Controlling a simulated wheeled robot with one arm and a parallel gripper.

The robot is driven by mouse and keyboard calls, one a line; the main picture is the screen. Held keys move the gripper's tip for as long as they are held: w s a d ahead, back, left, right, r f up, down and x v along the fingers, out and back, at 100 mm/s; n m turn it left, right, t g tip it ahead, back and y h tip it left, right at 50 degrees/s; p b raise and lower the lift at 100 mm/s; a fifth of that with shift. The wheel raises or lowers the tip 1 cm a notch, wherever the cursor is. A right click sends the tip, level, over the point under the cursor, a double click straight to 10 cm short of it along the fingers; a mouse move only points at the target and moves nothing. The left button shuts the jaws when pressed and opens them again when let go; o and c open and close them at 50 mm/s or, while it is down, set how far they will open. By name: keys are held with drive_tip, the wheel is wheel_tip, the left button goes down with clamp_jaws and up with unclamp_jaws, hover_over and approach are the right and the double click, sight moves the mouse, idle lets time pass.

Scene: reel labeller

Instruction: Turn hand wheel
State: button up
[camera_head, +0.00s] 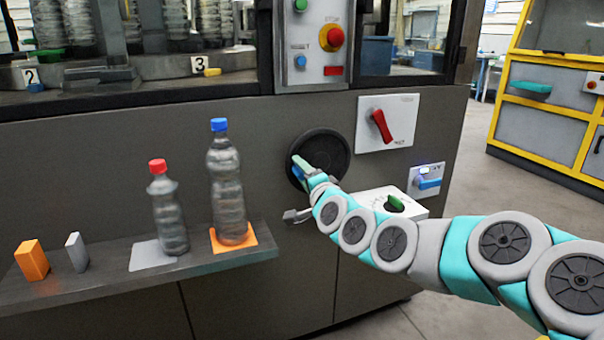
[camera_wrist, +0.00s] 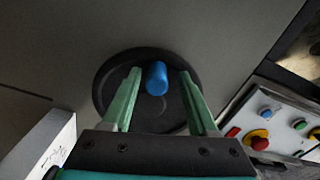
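The hand wheel (camera_head: 327,150) is a dark round disc on the grey machine front, right of the bottles. In the wrist view the wheel (camera_wrist: 112,80) carries a blue knob (camera_wrist: 157,78). My gripper (camera_head: 299,168) is at the wheel's left lower part, with the blue knob just showing beside it. In the wrist view my gripper (camera_wrist: 160,80) has its two green fingers apart, one on each side of the knob. Gaps show between the knob and both fingers. My arm hides part of the panel below the wheel.
A shelf (camera_head: 110,285) left of my gripper holds a blue-capped bottle (camera_head: 227,190), a red-capped bottle (camera_head: 167,210) and two small blocks. A red rotary switch (camera_head: 381,126) and a blue-handled switch (camera_head: 428,183) are right of the wheel. A button panel (camera_head: 315,45) is above.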

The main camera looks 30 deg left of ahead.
drive_tip(key=shift+d+r, duration=0.1)
drive_tip(key=v, duration=0.7)
drive_tip(key=shift+s+d+b, duration=0.2)
drive_tip(key=shift+s+b, duration=0.1)
drive_tip(key=shift+b, duration=0.15)
